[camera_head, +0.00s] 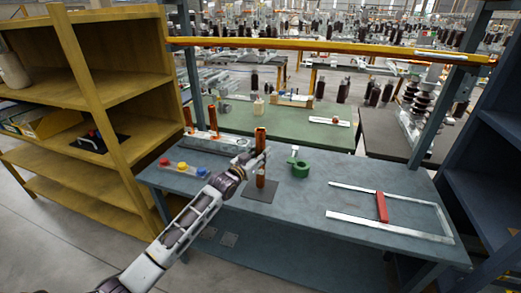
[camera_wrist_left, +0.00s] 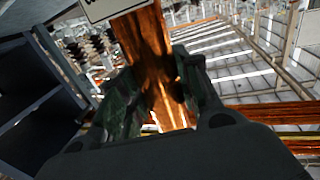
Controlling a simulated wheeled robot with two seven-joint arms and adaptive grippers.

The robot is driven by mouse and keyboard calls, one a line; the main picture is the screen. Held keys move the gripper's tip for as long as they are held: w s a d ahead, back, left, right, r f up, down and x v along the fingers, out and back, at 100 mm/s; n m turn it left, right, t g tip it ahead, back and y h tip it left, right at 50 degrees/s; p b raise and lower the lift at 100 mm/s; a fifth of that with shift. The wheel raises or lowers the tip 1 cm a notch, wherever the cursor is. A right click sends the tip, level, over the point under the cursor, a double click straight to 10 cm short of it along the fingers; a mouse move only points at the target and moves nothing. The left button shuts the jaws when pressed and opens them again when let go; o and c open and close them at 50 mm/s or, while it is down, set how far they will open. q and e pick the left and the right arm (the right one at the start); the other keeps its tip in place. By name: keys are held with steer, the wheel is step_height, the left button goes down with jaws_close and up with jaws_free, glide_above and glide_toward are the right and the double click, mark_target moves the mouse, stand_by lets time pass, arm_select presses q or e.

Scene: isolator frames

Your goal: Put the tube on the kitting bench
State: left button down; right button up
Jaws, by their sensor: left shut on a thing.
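An orange-brown tube (camera_head: 260,138) stands upright over a dark square pad on the grey-blue bench (camera_head: 310,196). My left gripper (camera_head: 258,160) is shut on the tube around its middle, coming in from the left. In the left wrist view the tube (camera_wrist_left: 145,45) fills the space between the two dark fingers, with a pale label plate at its top. The tube's lower end is at the dark pad (camera_head: 254,195); I cannot tell whether it touches. My right gripper is not in view.
Two more orange tubes (camera_head: 213,121) stand at the bench's back left. A strip with red, yellow and blue knobs (camera_head: 182,168) lies in front of them. A green ring-shaped item (camera_head: 300,170) is right of the pad. A metal frame with a red bar (camera_head: 381,207) lies at right. A yellow shelf (camera_head: 85,100) stands left.

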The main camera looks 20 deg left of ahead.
arm_select(q)
steer(key=shift+f, duration=0.5)
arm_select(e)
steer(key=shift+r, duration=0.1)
arm_select(q)
steer(key=shift+f, duration=0.1)
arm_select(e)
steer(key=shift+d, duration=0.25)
arm_select(q)
steer(key=c, duration=1)
jaws_free()
steer(key=shift+s+f, duration=0.1)
steer(key=shift+f, duration=0.1)
steer(key=v, duration=1.2)
steer(key=shift+b, duration=0.45)
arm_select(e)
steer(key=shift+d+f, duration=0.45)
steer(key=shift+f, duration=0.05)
